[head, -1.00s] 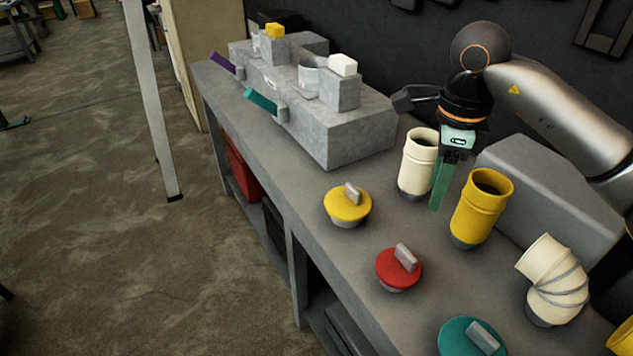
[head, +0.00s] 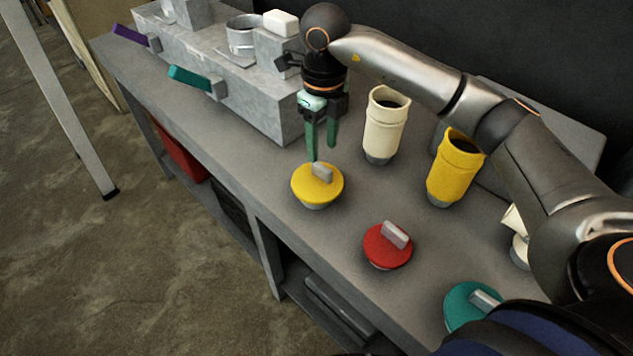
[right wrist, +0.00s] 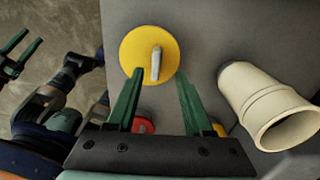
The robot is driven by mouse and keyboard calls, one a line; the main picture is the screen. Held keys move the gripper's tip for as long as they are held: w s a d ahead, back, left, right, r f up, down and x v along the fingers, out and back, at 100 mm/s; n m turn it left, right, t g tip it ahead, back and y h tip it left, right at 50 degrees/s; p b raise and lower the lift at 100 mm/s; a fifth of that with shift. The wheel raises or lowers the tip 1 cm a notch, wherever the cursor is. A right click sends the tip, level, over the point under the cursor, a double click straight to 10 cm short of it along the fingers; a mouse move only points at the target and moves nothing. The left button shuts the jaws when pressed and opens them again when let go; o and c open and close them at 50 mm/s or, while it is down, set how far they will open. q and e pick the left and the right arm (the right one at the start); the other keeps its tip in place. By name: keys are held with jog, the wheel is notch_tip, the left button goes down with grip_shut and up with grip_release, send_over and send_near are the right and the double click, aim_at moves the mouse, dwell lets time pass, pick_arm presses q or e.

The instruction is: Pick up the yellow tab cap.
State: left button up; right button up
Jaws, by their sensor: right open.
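The yellow tab cap (head: 318,186) is a round yellow disc with a grey upright tab, sitting on the grey bench near its front edge. In the right wrist view the cap (right wrist: 136,54) lies just beyond my fingertips, with its tab between their lines. My right gripper (head: 321,153) points down with green fingers apart and empty, just above and behind the cap. It also shows in the right wrist view (right wrist: 160,78). In the right wrist view, green fingers at the far left edge look like my left gripper (right wrist: 20,55), with a gap between them, away from the cap.
A red tab cap (head: 387,246) and a teal tab cap (head: 468,306) sit nearer on the bench. A cream pipe (head: 385,125) and a yellow pipe (head: 455,170) stand to the right. A grey block fixture (head: 270,110) with coloured levers stands behind left.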

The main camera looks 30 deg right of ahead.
aim_at(322, 166)
jog(key=shift+s+a+f+p, duration=0.15)
jog(key=shift+f+p, duration=0.15)
jog(key=shift+f, duration=1.2)
jog(key=shift+s+a+f+p, duration=0.15)
jog(key=shift+f+p, duration=0.15)
jog(key=shift+f, duration=1.2)
jog(key=shift+d, duration=0.1)
grip_shut()
